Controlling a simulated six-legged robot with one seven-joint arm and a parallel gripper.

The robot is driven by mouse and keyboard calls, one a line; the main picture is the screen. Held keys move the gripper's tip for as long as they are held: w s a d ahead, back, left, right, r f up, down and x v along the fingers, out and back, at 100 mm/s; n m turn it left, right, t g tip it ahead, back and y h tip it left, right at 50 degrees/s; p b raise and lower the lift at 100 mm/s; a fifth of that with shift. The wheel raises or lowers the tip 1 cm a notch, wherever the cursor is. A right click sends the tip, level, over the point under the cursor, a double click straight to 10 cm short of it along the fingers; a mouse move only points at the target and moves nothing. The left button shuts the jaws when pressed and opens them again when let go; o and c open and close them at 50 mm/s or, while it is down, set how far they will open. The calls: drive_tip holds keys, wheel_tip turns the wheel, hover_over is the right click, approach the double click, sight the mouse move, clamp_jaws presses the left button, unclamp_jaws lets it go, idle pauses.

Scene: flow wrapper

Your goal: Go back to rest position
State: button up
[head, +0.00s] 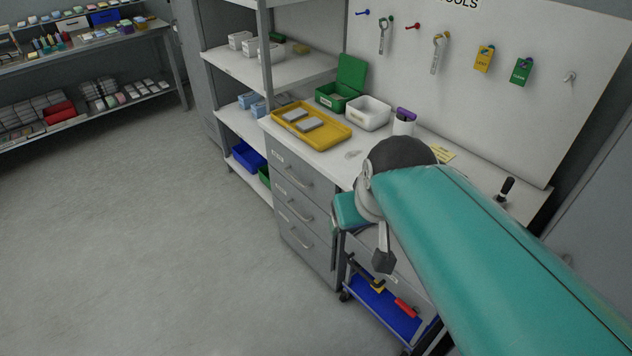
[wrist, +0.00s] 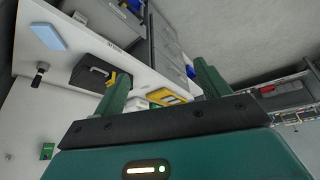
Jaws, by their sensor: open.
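My gripper (wrist: 161,69) shows in the wrist view with its two green fingers spread wide apart. Nothing is held between them. In the head view, my teal arm reaches in from the lower right and bends at a dark rounded joint in front of the workbench. The fingers cannot be made out there. In the wrist view the bench and drawers appear tilted behind the fingers.
The workbench (head: 338,165) holds a yellow tray (head: 345,134), a white bin (head: 368,113) and a green box (head: 335,97). A blue-shelved cart (head: 390,318) stands below my arm. Shelves (head: 85,113) stand at the far left. The grey floor (head: 150,240) on the left is clear.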

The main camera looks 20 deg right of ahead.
drive_tip(key=shift+n+y, duration=0.3)
drive_tip(key=shift+y, duration=0.1)
drive_tip(key=s+a, duration=0.1)
drive_tip(key=a, duration=0.1)
drive_tip(key=s+a, duration=0.2)
drive_tip(key=shift+s+a+r, duration=0.15)
drive_tip(key=shift+s+r, duration=0.05)
drive_tip(key=shift+s, duration=0.05)
drive_tip(key=c, duration=0.8)
drive_tip(key=shift+d, duration=0.2)
drive_tip(key=shift+c, duration=0.2)
